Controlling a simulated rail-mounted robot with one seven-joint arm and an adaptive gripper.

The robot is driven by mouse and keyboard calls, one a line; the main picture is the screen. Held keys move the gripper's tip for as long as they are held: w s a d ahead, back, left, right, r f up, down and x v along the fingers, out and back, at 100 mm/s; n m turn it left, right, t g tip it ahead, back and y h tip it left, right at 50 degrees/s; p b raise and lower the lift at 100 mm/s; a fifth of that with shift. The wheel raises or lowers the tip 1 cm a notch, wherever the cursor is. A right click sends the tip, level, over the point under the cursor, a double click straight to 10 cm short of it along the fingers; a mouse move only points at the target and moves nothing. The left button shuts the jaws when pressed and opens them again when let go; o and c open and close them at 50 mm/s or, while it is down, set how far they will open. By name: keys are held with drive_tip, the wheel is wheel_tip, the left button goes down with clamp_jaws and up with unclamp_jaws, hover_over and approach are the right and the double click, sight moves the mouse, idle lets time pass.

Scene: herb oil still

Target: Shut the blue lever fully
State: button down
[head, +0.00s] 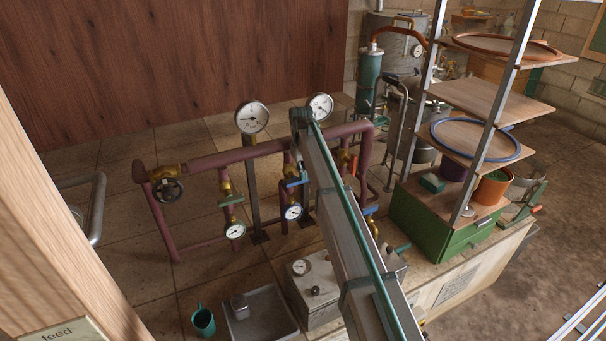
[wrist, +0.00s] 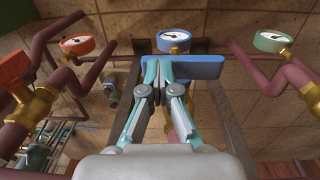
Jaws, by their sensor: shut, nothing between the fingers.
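The blue lever (wrist: 207,66) lies sideways across the wrist view, just beyond my fingertips. My gripper (wrist: 158,66) is shut and empty, with its tips overlapping the lever's left half in the picture. I cannot tell whether they touch it. A blue-rimmed gauge (wrist: 173,40) sits just past the lever. The pipe below is mostly hidden by my gripper. In the head view the blue lever (head: 291,183) sits crosswise on a short vertical branch of the maroon pipework, above the blue gauge (head: 293,212). My arm hides its right side there.
A red gauge (wrist: 77,45) with a red-orange lever (wrist: 13,70) is to the left in the wrist view; a green gauge (wrist: 272,40) is to the right. The maroon pipe frame (head: 222,157) surrounds the branches. A green shelf unit (head: 432,222) stands right.

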drive_tip(key=shift+d+r+p, duration=0.1)
drive_tip(key=shift+r+p, duration=0.15)
drive_tip(key=shift+p, duration=0.1)
wheel_tip(320, 180, up, 14)
drive_tip(key=b, duration=0.2)
drive_tip(key=shift+f, duration=0.2)
drive_tip(key=shift+f, duration=0.1)
idle(0.5)
